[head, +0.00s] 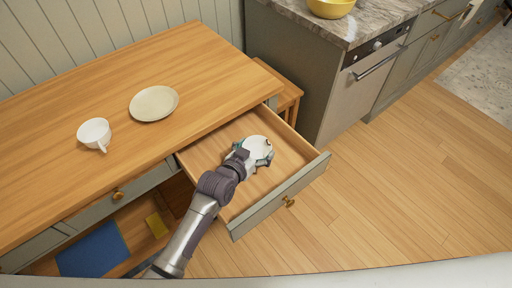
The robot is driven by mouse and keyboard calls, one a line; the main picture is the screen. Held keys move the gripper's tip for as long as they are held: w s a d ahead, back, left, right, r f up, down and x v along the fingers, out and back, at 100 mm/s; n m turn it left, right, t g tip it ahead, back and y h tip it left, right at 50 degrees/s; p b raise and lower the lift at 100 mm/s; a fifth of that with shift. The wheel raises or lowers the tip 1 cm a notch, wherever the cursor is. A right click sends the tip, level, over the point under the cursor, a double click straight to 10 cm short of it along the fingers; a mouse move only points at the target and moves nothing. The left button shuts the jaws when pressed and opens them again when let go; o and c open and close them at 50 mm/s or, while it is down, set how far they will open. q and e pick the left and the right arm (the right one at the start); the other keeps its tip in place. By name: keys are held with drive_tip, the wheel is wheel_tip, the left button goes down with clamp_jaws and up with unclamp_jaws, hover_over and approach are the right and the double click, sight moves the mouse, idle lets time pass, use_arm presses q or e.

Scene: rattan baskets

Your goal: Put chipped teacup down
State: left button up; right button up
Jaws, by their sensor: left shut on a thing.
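A white round cup (257,146), which looks like the chipped teacup, is at my left gripper (260,156), over the open drawer (277,200) of the wooden table. The gripper's fingers are shut on the cup, one to each side of it. A small dark mark shows near the cup's right rim. I cannot tell whether the cup touches the drawer floor. A second white teacup (94,132) stands on the tabletop at left, its handle toward the front. My right gripper is not in view.
A cream plate (154,103) lies on the wooden table (110,75). The drawer around the cup looks otherwise empty.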

use_arm(q)
drive_tip(key=o, duration=1)
drive_tip(key=shift+c, duration=0.2)
drive_tip(key=shift+r, duration=0.4)
drive_tip(key=shift+r+p, duration=0.45)
drive_tip(key=shift+r, duration=0.1)
drive_tip(key=v, duration=1.1)
drive_tip(key=shift+s+a, duration=0.2)
drive_tip(key=shift+s, duration=0.25)
drive_tip(key=shift+f, duration=0.1)
